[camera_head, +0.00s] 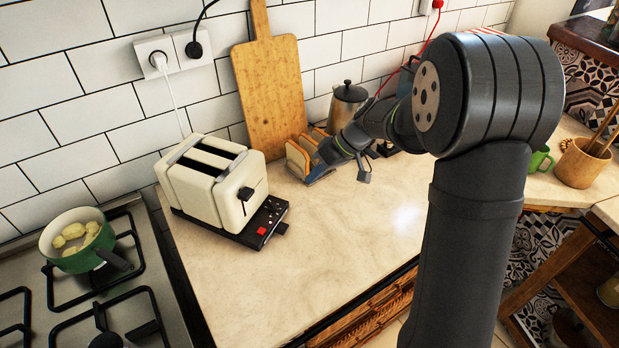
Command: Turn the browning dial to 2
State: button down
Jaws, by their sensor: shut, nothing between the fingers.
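A cream toaster (212,182) with two dark slots stands on the counter left of centre. A black lever (246,193) is on its near end. Its black control panel (266,222) carries a red button (262,231) and small pale marks. The browning dial and its setting are too small to make out. My gripper (317,174) is shut with nothing held. It is to the right of the toaster and apart from it, close beside the bread slices (299,158). Whether it touches them I cannot tell.
A wooden cutting board (270,82) leans on the tiled wall. A metal canister (346,104) stands behind my arm. A green pot (77,238) with pale pieces sits on the stove at left. The counter in front of the toaster and gripper is clear.

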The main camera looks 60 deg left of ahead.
aim_at(276, 208)
jog(key=x, duration=0.7)
jog(key=shift+s+f, duration=0.15)
jog(key=shift+f, duration=0.1)
jog(key=s, duration=0.2)
jog(key=shift+s+d+r, duration=0.1)
jog(key=shift+s, duration=0.2)
jog(key=shift+s+d, duration=0.1)
jog(key=shift+s, duration=0.55)
jog(key=shift+s+d+m+y, duration=0.2)
jog(key=shift+s+m+y, duration=0.1)
jog(key=shift+s+m, duration=0.25)
jog(key=shift+s+d+m+t+y, duration=0.2)
jog(key=shift+m+t+y, duration=0.3)
jog(key=shift+m, duration=0.55)
jog(key=shift+s+d, duration=0.1)
jog(key=shift+s, duration=0.05)
